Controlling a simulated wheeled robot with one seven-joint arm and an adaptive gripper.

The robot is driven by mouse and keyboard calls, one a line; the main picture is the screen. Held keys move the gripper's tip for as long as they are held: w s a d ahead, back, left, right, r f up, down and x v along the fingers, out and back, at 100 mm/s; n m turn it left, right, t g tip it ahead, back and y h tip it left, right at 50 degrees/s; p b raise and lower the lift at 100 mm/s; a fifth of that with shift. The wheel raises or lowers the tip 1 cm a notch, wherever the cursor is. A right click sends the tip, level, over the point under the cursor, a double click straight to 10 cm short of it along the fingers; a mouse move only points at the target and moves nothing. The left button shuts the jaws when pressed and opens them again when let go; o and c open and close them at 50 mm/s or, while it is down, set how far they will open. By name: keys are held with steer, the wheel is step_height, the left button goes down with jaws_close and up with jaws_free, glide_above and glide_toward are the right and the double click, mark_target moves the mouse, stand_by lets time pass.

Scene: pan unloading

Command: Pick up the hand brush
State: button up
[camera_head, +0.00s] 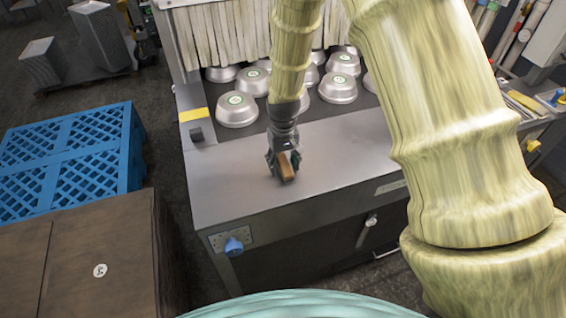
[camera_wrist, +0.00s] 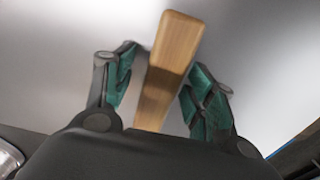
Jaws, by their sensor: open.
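The hand brush shows as a tan wooden block or handle (camera_head: 287,167) over the grey metal table top, near its front edge. In the wrist view the wooden part (camera_wrist: 172,62) runs lengthwise between the fingers and extends beyond them; its lower end and any bristles are hidden. My gripper (camera_head: 284,162) is above the table with its fingers on either side of the wood. In the wrist view the green-padded fingers (camera_wrist: 162,88) stand apart, with a gap on the left side and the right finger close to the wood.
Several upturned silver pans (camera_head: 237,109) stand on the dark belt behind the metal table top (camera_head: 225,180). A strip curtain (camera_head: 225,35) hangs behind them. A blue pallet (camera_head: 75,158) and brown boxes (camera_head: 75,245) are at left. The table top right of my gripper is clear.

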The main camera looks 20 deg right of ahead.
mark_target(283, 161)
jaws_close()
steer(key=shift+r, duration=0.1)
stand_by(0.3)
steer(key=shift+r+b, duration=0.7)
steer(key=shift+r, duration=0.1)
steer(key=shift+r+b, duration=0.5)
steer(key=shift+r, duration=0.4)
steer(key=s+d+b, duration=0.2)
steer(key=s+d, duration=0.1)
steer(key=s, duration=0.4)
steer(key=s+d+r+b, duration=0.1)
steer(key=s+d+b, duration=0.1)
steer(key=s, duration=0.5)
steer(key=shift+s+d+r+b, duration=0.25)
steer(key=shift+s+d+b, duration=0.15)
steer(key=shift+d, duration=0.2)
